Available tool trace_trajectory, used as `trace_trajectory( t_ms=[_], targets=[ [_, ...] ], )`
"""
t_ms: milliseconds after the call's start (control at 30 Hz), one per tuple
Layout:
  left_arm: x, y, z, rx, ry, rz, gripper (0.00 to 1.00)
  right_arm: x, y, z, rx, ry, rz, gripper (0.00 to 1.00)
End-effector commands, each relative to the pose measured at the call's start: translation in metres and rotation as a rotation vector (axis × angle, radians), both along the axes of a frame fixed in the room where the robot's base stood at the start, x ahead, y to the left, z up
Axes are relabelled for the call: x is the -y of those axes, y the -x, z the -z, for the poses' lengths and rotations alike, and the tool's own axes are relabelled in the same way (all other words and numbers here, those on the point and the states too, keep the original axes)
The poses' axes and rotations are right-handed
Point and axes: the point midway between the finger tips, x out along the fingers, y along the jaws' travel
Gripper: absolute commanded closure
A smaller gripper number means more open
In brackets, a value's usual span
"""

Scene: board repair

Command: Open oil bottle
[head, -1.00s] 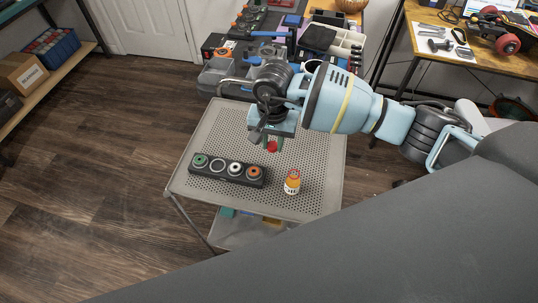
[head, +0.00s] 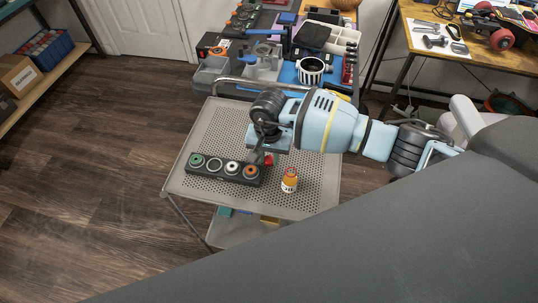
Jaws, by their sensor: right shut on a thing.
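The oil bottle (head: 289,181) is a small orange bottle with a white label. It stands upright on the perforated grey cart top (head: 318,196). Its narrow top looks orange-red; whether a cap sits on it is too small to tell. My right gripper (head: 266,158) points down above the cart, to the left of and behind the bottle, not touching it. It is shut on a small red piece (head: 269,160), partly hidden by the fingers, which looks like a cap. My left gripper is not in view.
A dark holder (head: 226,173) with green, white and orange round parts lies on the cart, close to my right gripper. A workbench with bins and a striped cup (head: 311,70) stands behind. The cart's front right is clear.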

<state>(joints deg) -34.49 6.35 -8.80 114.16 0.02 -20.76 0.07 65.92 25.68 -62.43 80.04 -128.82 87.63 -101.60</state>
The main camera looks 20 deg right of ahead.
Motion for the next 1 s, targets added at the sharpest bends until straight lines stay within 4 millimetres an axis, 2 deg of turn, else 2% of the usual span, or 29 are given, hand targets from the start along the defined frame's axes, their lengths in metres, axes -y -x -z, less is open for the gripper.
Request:
trace_trajectory(
  t_ms=[200, 233, 367, 633, 767, 867, 1000],
  targets=[
    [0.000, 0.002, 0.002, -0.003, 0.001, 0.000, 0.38, 0.000, 0.000, 0.005, -0.001, 0.000, 0.000, 1.00],
    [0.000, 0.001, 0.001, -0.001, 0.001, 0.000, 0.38, 0.000, 0.000, 0.004, -0.001, 0.001, 0.000, 0.71],
    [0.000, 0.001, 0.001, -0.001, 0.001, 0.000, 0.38, 0.000, 0.000, 0.004, -0.001, 0.001, 0.000, 0.54],
    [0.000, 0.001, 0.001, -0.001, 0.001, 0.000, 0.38, 0.000, 0.000, 0.003, -0.001, 0.001, 0.001, 0.54],
    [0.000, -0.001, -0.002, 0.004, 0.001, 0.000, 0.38, 0.000, -0.001, -0.005, 0.003, -0.001, 0.001, 0.54],
    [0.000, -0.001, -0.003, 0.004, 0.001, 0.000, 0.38, 0.001, -0.002, -0.017, 0.005, 0.001, 0.001, 0.54],
    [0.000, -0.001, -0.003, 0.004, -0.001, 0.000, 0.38, 0.001, -0.002, -0.044, 0.007, 0.001, -0.001, 0.54]
  ],
)
